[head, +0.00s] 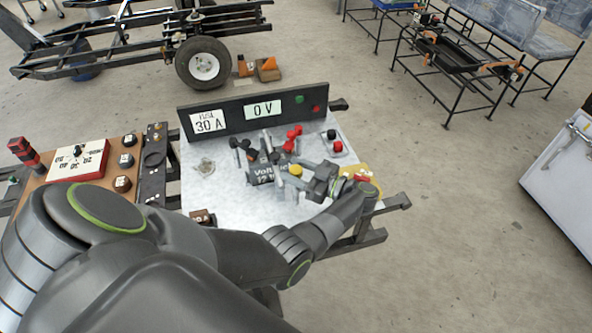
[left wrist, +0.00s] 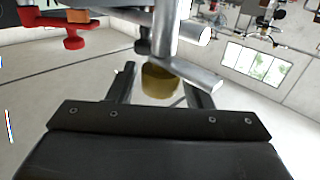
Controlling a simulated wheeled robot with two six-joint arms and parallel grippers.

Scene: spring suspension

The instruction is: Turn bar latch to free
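A grey metal bar (left wrist: 165,38) rises behind that cylinder. Which part is the bar latch is not clear. My right gripper is not in view.
A dark panel with 30 A and 0 V labels (head: 235,112) stands behind the plate (head: 203,184). Red knobs (head: 292,134) stand near the panel. A brown board with a white-faced dial (head: 78,160) is at left. Open floor (head: 470,210) lies to the right.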

